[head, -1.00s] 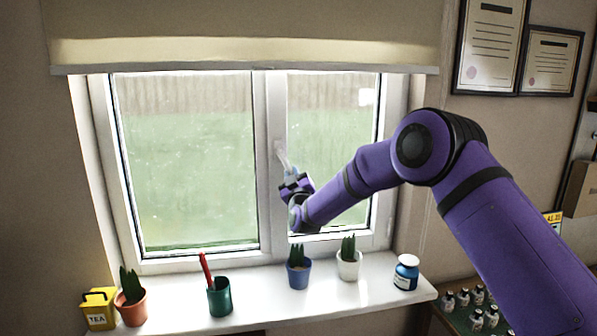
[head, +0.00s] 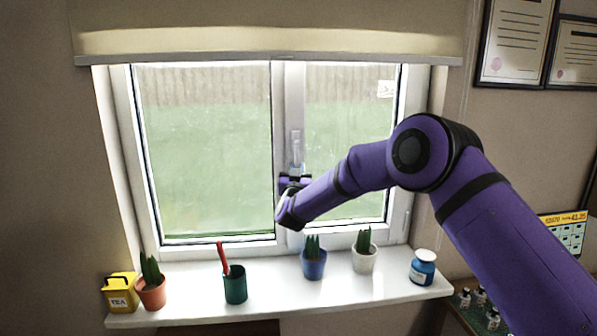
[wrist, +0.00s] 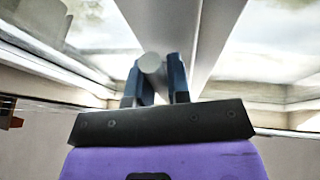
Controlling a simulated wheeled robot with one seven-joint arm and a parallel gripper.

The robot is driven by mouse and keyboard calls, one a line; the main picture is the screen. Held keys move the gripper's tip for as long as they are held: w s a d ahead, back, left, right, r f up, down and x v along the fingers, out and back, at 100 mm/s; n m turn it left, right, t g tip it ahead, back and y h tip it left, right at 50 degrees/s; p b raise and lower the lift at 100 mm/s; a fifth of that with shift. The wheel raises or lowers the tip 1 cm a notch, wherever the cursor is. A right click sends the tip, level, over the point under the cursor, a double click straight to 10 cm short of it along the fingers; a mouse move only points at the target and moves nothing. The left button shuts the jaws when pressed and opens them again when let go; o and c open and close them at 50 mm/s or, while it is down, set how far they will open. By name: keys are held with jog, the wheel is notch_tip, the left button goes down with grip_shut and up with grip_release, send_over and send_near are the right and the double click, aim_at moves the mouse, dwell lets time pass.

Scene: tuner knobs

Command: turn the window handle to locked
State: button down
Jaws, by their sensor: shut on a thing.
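The white window handle (head: 296,149) sits on the middle upright of the white window frame. Its lever points about straight down from its base. My gripper (head: 296,172) is at the lower end of the lever, coming from below and the right. In the wrist view, the two blue fingers of my gripper (wrist: 157,82) are closed about the round pale end of the handle (wrist: 150,62). The handle's base is partly hard to make out against the white frame.
On the sill (head: 200,308) below stand a yellow tea tin (head: 119,295), a green cup (head: 235,287) with a red item, several small potted plants and a blue jar (head: 423,268). A blind (head: 270,35) hangs above. Framed papers (head: 515,40) hang at right.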

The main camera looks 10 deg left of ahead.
dwell(0.3)
jog(key=c, duration=1.1)
grip_release()
jog(key=v, duration=1)
jog(key=shift+s+f, duration=0.15)
jog(key=shift+s, duration=0.25)
